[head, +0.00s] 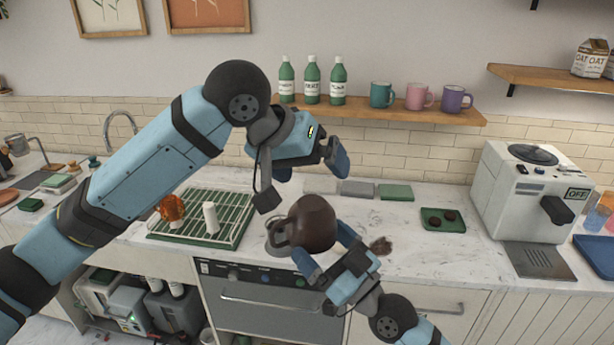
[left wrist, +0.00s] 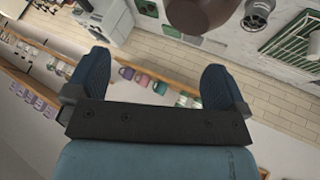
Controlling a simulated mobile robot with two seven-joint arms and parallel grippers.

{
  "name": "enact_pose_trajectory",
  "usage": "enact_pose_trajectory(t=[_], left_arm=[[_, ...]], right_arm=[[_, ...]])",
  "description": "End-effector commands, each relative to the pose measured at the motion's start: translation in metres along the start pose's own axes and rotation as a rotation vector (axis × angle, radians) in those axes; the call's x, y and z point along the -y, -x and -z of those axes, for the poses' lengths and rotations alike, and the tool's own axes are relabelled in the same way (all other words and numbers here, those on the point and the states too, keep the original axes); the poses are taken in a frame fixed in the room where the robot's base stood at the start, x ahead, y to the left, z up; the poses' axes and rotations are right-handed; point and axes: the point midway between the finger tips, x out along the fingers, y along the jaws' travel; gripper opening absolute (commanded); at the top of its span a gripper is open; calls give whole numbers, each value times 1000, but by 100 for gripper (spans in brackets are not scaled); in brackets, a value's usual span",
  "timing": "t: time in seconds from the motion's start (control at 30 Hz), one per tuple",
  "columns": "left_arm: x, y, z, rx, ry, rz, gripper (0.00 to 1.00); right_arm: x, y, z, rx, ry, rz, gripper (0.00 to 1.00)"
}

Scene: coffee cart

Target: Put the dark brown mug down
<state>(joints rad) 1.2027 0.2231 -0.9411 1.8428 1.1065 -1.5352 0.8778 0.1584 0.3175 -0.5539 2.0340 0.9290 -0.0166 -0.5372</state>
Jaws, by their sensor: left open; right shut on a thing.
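The dark brown mug (head: 312,224) is held by my right gripper (head: 328,252), whose fingers are shut on its lower right side. The mug is in front of the counter's middle; I cannot tell whether its base touches the counter. Its opening is not clearly visible. In the left wrist view the mug (left wrist: 197,14) is cut by the top edge. My left gripper (head: 312,166) is open and empty, above and behind the mug. Its two spread fingers also show in the left wrist view (left wrist: 155,88).
A grey metal vessel (head: 279,238) shows just left of the mug. A green drying rack (head: 180,229) stands further left.

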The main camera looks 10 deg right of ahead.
Motion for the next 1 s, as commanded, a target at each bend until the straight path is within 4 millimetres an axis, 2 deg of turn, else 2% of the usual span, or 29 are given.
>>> enact_pose_trajectory(t=[0.03, 0.13, 0.3, 0.47, 0.67, 1.0], left_arm=[[-9, 5, -5, 31, -9, 64, 100], [-17, 10, -17, 87, 2, 191, 100], [-20, 19, -30, 129, 23, 351, 100], [-19, 20, -35, 140, 34, 412, 100], [-9, -1, -38, 143, 37, 417, 100], [16, -59, -47, 142, 36, 415, 100]], right_arm=[[0, 0, 1, -2, 0, 0, 58], [0, 0, 1, -2, 0, 0, 58], [0, 0, 1, -2, 0, 0, 58], [0, 0, 1, -2, 0, 0, 58], [0, 0, 1, -2, 0, 0, 58], [0, 0, 1, -2, 0, 0, 58]])
